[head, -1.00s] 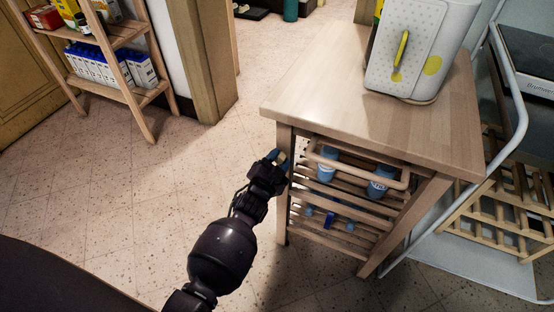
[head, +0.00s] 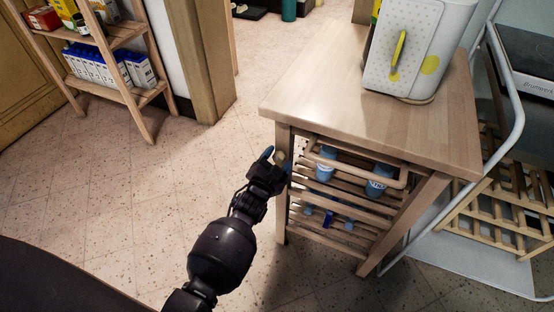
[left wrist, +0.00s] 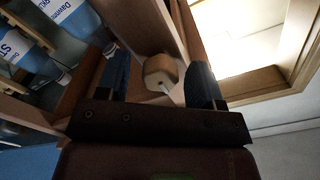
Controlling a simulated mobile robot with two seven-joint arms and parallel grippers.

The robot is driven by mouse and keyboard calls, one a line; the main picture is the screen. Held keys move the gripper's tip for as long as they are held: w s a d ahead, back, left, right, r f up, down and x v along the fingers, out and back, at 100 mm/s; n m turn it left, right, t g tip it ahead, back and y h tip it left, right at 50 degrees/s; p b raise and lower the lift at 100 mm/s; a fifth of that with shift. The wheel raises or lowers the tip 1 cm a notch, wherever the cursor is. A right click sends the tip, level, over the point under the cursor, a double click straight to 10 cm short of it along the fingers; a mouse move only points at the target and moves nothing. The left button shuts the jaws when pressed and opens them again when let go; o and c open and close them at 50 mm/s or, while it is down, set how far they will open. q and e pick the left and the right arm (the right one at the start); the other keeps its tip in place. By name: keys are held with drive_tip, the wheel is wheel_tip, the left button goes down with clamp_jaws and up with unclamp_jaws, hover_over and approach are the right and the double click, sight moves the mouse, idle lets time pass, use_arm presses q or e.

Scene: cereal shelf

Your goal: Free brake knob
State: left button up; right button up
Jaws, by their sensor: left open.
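The brake knob (head: 280,157) is a small pale wooden knob at the left front leg of the wooden cart (head: 350,100). In the left wrist view the knob (left wrist: 160,72) shows a blunt faceted end and a thin pale pin beside it. My left gripper (head: 277,160) is open at the knob. In the left wrist view its two blue fingertips (left wrist: 160,82) stand on either side of the knob, with visible gaps. My right gripper is not in view.
A white and yellow box (head: 410,55) stands on the cart top. Blue bottles (head: 326,165) lie on the slatted shelves behind a wooden rail handle. A white metal frame (head: 510,130) stands close at right. A stocked wooden shelf (head: 125,95) is at far left. The floor between is clear.

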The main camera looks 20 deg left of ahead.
use_arm(q)
drive_tip(key=shift+s, duration=0.35)
drive_tip(key=s+p, duration=0.2)
drive_tip(key=s, duration=0.8)
drive_tip(key=shift+a, duration=0.2)
